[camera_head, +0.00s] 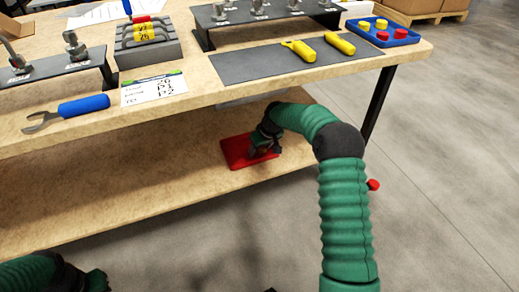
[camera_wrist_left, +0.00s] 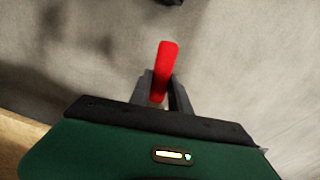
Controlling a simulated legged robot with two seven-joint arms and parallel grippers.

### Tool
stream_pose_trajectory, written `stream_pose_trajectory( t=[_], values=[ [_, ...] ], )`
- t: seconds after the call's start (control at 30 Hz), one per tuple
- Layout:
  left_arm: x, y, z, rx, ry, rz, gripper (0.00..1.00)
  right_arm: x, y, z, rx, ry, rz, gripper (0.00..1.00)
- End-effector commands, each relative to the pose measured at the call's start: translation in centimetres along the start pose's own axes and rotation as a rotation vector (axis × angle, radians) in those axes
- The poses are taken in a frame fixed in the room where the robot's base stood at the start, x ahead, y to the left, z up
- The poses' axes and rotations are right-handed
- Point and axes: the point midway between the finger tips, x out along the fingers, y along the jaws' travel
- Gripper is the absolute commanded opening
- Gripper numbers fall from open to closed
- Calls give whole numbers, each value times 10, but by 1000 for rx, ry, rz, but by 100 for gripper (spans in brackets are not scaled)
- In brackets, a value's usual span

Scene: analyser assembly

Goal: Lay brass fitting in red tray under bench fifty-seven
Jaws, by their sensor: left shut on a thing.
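The red tray (camera_head: 236,155) lies on the lower shelf of the bench. My right gripper (camera_head: 268,150) reaches in under the bench top and is low over the tray's right part. Its fingertips are hidden, so I cannot tell whether it is open or shut. I cannot make out a brass fitting in either view. My left gripper (camera_wrist_left: 161,95) is shut on a red bar-like thing (camera_wrist_left: 167,62) that stands out beyond its fingers. In the head view my left gripper shows only partly, at the lower left edge.
The bench top (camera_head: 215,90) carries a blue-handled wrench (camera_head: 82,105), a written card (camera_head: 153,89), yellow-handled tools (camera_head: 300,50) on a dark mat, metal racks and a blue tray (camera_head: 399,38) with red and yellow pieces. The shelf left of the red tray is bare. Open floor lies right.

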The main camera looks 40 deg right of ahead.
Motion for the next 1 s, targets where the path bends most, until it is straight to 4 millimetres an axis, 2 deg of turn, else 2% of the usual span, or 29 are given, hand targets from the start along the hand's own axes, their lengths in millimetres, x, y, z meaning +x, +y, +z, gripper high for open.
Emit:
stream_pose_trajectory(
  t=[0.03,0.1,0.13,0.5,0.63,0.77,0.8,1.0],
  values=[
    [0,0,0,0,0,0,0,1,0,1,0,-2,0,65],
    [0,0,0,0,0,0,0,1,0,1,0,-2,1,74],
    [0,0,0,0,0,0,0,1,0,1,0,-2,1,75],
    [1,0,0,0,0,0,0,-2,0,0,0,0,1,75],
    [-21,0,0,0,1,0,0,-28,1,-3,0,-1,2,75],
    [-50,0,-1,0,1,0,0,-68,1,-6,0,0,3,75],
    [-52,0,0,0,1,0,0,-66,1,8,2,-6,1,75],
    [-85,0,-1,0,0,0,0,-87,2,60,3,-6,1,75]
  ],
)
